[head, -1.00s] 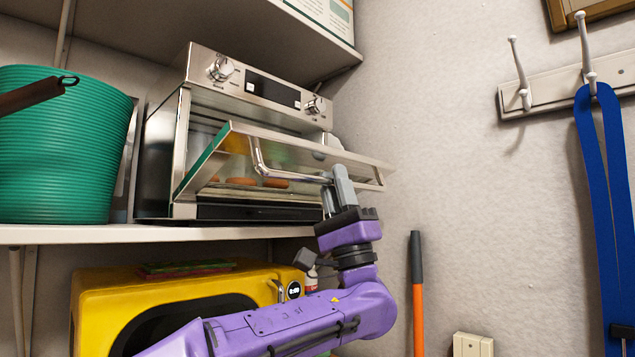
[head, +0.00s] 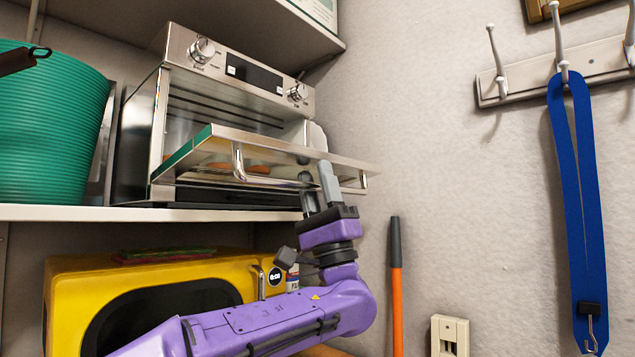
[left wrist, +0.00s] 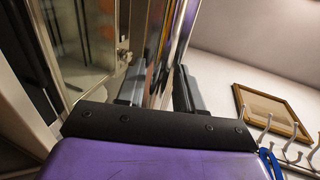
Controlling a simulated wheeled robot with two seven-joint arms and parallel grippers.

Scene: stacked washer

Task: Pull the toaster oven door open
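The toaster oven (head: 145,135) is a steel box on the shelf, with knobs and a dark display on top. Its glass door (head: 215,142) is hinged at the bottom and tilted well down, near level, with the front edge towards me. A metal bar handle (head: 238,163) runs along the door's front. My left gripper (head: 318,183) has its fingers on either side of the handle bar, right of its middle. The left wrist view shows both fingers (left wrist: 161,88) with metal between them; the contact is partly hidden. My right gripper is not in view.
A green ribbed bucket (head: 50,130) stands left of the oven on the shelf (head: 200,213). A yellow microwave (head: 80,280) sits below. At right, an orange-handled pole (head: 397,290) and a blue strap (head: 575,190) on wall hooks border open space.

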